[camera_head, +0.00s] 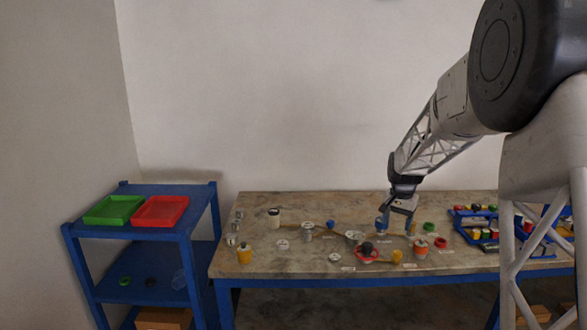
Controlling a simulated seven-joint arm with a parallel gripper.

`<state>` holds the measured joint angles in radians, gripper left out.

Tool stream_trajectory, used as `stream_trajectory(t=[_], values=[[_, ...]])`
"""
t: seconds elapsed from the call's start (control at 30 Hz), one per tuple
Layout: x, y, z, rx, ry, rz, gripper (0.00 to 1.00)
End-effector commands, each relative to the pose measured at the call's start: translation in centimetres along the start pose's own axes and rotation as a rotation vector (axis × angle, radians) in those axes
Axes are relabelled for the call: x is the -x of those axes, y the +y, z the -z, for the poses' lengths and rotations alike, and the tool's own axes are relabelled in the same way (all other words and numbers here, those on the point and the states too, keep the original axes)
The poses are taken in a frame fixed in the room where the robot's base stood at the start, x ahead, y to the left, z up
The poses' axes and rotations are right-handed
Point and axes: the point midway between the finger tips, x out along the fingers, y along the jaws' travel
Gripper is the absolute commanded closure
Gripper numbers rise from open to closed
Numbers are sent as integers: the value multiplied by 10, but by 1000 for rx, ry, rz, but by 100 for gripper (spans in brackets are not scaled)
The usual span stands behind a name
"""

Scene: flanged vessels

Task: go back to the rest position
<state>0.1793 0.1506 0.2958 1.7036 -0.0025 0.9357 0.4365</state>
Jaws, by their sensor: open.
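My gripper (396,229) is open above the back-middle of the workbench (300,263), pointing down. A small blue item (379,224) shows at its left finger, and I cannot tell whether they touch. A red dish with a dark round thing (367,248) lies just in front and to the left of it.
A blue rack (474,241) with several coloured vessels stands at the bench's right, partly behind my arm. A blue shelf (130,229) at left holds a green tray (113,209) and a red tray (160,210). The air above the bench's left half is free.

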Motion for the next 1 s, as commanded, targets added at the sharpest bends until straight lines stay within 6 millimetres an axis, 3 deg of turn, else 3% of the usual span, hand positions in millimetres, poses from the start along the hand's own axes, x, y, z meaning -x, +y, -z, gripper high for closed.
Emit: stream_trajectory(t=[0.1, 0.5, 1.0], values=[[23, 5, -30, 35, 12, 6, 37], [80, 27, -129, 157, 45, 20, 37], [120, 67, -256, 308, 87, 35, 37]])
